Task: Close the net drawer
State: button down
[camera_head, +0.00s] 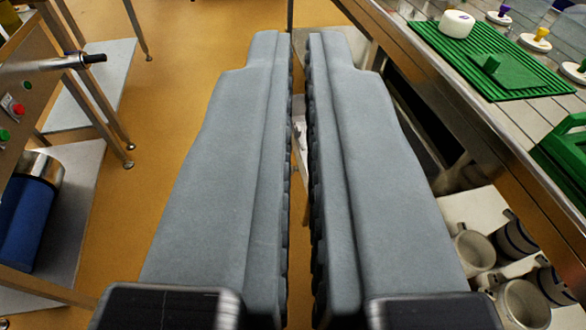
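My gripper (300,45) fills the middle of the view, with its two long grey fingers pointing forward and nearly parallel. A narrow gap runs between them along their whole length, and nothing is held in it. A small whitish thing (300,130) shows through the gap; I cannot tell whether it belongs to the net drawer. A dark recess (425,115) lies under the edge of the right-hand table, beside the right finger. The net drawer cannot be clearly made out; the fingers hide much of the area in front of that recess.
The metal table (440,75) at right bears a green ribbed mat (520,85), a white round piece (457,24) and knobbed lids. Several pale mugs (475,250) stand below it. At left are a machine frame and a blue cylinder (25,225). Orange floor (190,70) lies free between.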

jog(key=w+a+f+n+g+h, duration=0.1)
jog(key=w+a+f+n+g, duration=0.3)
jog(key=w+f, duration=0.45)
jog(key=w+a+f+n+g+h, duration=0.15)
jog(key=w+f+n+g, duration=0.25)
jog(key=w+f+n, duration=0.45)
jog(key=w+a+f+n+g+h, duration=0.2)
jog(key=w+f+n+g, duration=0.15)
jog(key=w+f, duration=0.45)
jog(key=n+g+h, duration=0.3)
jog(key=n+h, duration=0.1)
send_near(297, 170)
jog(key=shift+x, duration=2.9)
jog(key=shift+s+d, duration=0.1)
jog(key=w+d, duration=0.3)
jog(key=d, duration=0.7)
jog(key=w+d, duration=0.2)
jog(key=d, duration=0.9)
jog(key=w+d, duration=0.3)
jog(key=d, duration=0.8)
jog(key=shift+w+d, duration=0.15)
jog(key=shift+w, duration=0.2)
jog(key=shift+r, duration=0.1)
